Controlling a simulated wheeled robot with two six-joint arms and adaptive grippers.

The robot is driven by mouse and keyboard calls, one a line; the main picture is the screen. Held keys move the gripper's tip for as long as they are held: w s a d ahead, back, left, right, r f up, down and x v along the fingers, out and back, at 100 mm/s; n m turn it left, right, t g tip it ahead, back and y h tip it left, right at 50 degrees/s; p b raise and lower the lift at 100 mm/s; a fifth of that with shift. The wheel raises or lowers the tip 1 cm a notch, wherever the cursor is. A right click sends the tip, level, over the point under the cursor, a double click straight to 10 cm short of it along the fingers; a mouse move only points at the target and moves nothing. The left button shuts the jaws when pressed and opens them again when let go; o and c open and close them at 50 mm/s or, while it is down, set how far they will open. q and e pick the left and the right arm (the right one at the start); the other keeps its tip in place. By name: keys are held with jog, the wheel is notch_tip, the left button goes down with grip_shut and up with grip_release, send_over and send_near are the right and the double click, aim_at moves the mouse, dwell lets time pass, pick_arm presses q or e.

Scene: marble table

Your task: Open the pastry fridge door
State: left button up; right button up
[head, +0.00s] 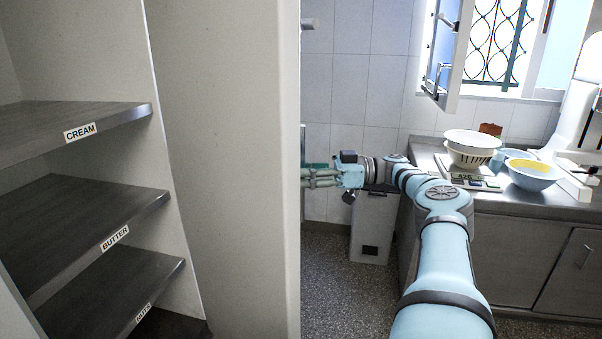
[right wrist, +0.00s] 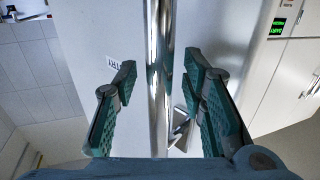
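In the right wrist view, a shiny vertical bar handle (right wrist: 159,80) stands in front of a pale door (right wrist: 95,40) with a label partly reading "TRY". My right gripper (right wrist: 158,72) is open, with one teal finger on each side of the bar and gaps between them. In the head view, my right gripper (head: 318,177) is at the far edge of a tall pale panel (head: 225,150), which hides the handle's grip area. Left of the panel, shelves labelled "CREAM" (head: 75,118) and "BUTTER" (head: 90,215) show inside an open cabinet. My left gripper is out of view.
A metal counter (head: 520,205) on the right holds a white colander (head: 470,152), a blue bowl (head: 533,178) and a scale (head: 470,178). A window stands open above it. A grey bin-like box (head: 371,225) is below my right forearm. Speckled floor is clear in front.

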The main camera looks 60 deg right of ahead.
jog(key=shift+r, duration=5)
